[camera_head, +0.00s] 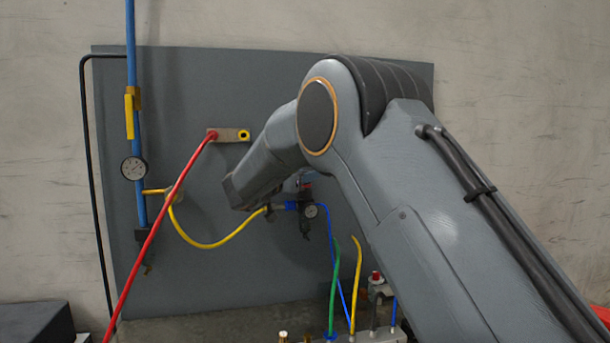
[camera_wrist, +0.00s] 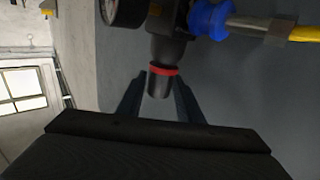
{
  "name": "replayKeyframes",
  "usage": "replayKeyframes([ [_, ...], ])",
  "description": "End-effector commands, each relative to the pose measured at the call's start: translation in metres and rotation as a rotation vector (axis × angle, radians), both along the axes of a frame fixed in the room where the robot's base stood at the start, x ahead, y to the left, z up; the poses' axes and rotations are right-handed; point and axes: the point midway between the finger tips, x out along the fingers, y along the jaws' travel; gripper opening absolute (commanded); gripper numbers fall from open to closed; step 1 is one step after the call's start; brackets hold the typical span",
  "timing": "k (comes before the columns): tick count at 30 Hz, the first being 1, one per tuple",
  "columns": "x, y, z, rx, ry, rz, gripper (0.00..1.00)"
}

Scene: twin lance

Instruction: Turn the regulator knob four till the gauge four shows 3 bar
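The regulator (camera_head: 306,196) is on the grey panel, partly behind my arm, with a small round gauge (camera_head: 311,211). Its dial is too small to read. In the wrist view, the dark regulator knob (camera_wrist: 160,84) has a red ring at its base and points toward my gripper. The gauge (camera_wrist: 122,10) is cut off at the top edge, and no needle reading can be made out. My gripper (camera_wrist: 158,90) has one finger on each side of the knob. The fingers look apart, with a gap at the left; contact at the right cannot be told.
A blue fitting (camera_wrist: 210,18) and yellow hose (camera_wrist: 305,33) adjoin the regulator. A blue pipe (camera_head: 130,60) with a yellow valve lever (camera_head: 129,116) and larger gauge (camera_head: 134,168) stands left. A red hose (camera_head: 160,214) crosses the panel. Green and yellow hoses rise below.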

Motion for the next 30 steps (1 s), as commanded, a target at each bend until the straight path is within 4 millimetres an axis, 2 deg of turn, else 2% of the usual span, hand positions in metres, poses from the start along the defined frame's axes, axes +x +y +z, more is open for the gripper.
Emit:
replayKeyframes([
  [4, 0.0, 0.0001, -0.0002, 0.0, 0.0, 0.0, 0.33],
  [10, 0.0, 0.0001, -0.0001, 0.0, 0.0, 0.0, 0.03],
  [20, -0.0003, -0.0001, 0.0005, -0.001, 0.0, 0.054, 0.03],
  [30, -0.0003, -0.0019, -0.0009, -0.002, 0.001, 0.284, 0.03],
])
